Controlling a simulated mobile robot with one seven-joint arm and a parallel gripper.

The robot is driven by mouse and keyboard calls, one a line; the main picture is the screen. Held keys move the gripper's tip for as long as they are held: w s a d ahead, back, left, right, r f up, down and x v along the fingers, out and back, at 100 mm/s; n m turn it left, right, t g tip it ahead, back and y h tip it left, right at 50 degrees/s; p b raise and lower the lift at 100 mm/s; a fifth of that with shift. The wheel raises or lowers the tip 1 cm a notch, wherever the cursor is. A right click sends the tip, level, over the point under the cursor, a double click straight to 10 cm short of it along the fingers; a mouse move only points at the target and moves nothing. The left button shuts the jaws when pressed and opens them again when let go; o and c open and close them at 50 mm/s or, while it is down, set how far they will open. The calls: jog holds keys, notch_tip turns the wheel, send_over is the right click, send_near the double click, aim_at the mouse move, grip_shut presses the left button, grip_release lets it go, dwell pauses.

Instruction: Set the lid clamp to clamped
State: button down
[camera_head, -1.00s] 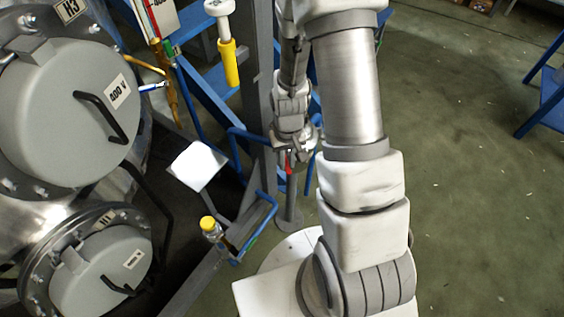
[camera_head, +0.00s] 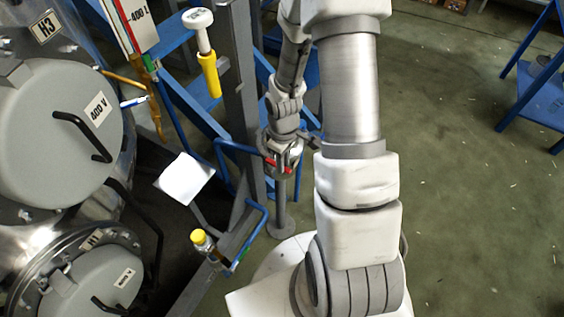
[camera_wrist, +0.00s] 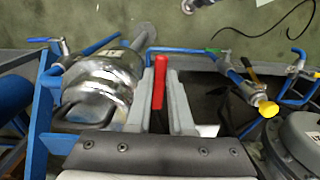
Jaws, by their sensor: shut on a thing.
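My gripper (camera_head: 283,165) is at the end of my arm, beside the blue frame in the head view. In the wrist view its two grey fingers (camera_wrist: 164,100) are shut around a red lever (camera_wrist: 158,82), which I take to be the handle of the lid clamp. The red lever also shows as a small red piece at the fingers in the head view (camera_head: 270,162). A shiny metal vessel (camera_wrist: 98,88) stands just left of the fingers in the wrist view. The clamp's body and its seat on the lid are hidden, so its setting cannot be told.
Large vessels with grey round lids (camera_head: 55,120) fill the left of the head view. Open floor (camera_head: 460,190) lies right.

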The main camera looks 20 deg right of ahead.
dwell(0.4)
jog(key=c, duration=0.8)
grip_release()
notch_tip(320, 180, up, 18)
jog(key=p, duration=0.4)
jog(key=shift+f, duration=0.25)
jog(key=s+a+r+m+t+p, duration=0.1)
jog(key=s+a+r+m+t, duration=0.1)
jog(key=s+r, duration=0.2)
jog(key=s+a+r+m+t+p, duration=0.1)
jog(key=s+r, duration=0.3)
jog(key=r, duration=0.7)
jog(key=s+a+r+m+t+p, duration=0.1)
jog(key=s+a+r+m+t, duration=0.1)
jog(key=r, duration=0.6)
jog(key=s+a+m, duration=0.1)
jog(key=s, duration=0.1)
jog(key=shift+s+a+m+t, duration=0.3)
jog(key=shift+a, duration=0.05)
